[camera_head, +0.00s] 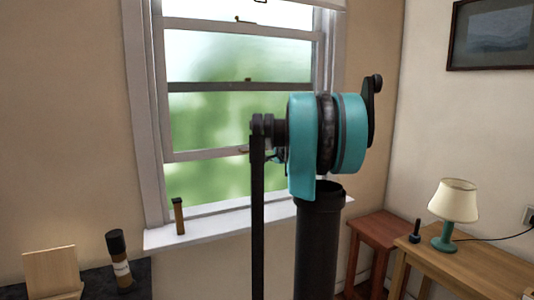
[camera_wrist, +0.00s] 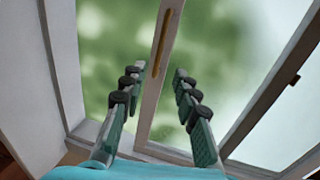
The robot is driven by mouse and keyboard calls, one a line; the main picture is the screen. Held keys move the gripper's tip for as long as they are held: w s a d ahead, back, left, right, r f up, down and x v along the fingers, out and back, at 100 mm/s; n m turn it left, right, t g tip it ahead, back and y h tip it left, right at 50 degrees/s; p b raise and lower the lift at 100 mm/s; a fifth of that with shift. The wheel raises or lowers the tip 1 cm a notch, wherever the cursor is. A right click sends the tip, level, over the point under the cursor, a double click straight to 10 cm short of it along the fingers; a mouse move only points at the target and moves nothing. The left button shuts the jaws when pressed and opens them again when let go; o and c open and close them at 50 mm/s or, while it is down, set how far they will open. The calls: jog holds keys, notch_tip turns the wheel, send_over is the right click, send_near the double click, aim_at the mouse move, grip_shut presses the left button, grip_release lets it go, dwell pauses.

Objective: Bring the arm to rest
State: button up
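My gripper (camera_wrist: 157,73) shows in the wrist view with its two fingers spread apart and nothing between them. It faces the window, and a white window bar with a brown wooden handle (camera_wrist: 161,43) runs behind the gap between the fingers. I cannot tell how far the fingers are from the glass. In the head view my arm (camera_head: 352,135), teal and black, stands raised on its dark column in front of the window (camera_head: 215,130). The gripper itself is not clearly seen there, hidden behind or beside the arm links.
A small brown object (camera_head: 179,216) stands on the windowsill (camera_head: 200,233). At lower left are a dark bottle (camera_head: 119,262) and a wooden stand (camera_head: 52,272) on a dark surface. At right, a lamp (camera_head: 453,213) stands on a wooden table (camera_head: 470,267), beside a reddish table (camera_head: 378,228).

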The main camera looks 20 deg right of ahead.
jog(key=s+a+f+n+g+y, duration=0.2)
jog(key=s+a+f+n+g, duration=0.55)
jog(key=s+a+f, duration=0.9)
jog(key=s+f+n+g+h, duration=0.1)
jog(key=s+f+n, duration=0.3)
jog(key=s+f, duration=0.5)
jog(key=s+f+n+g+h, duration=0.2)
jog(key=s+f+n, duration=0.3)
jog(key=s, duration=1.2)
notch_tip(320, 180, down, 5)
jog(key=shift+s+a+r+g+h, duration=0.15)
jog(key=shift+s+a+g+h, duration=0.15)
jog(key=shift+a+g, duration=0.15)
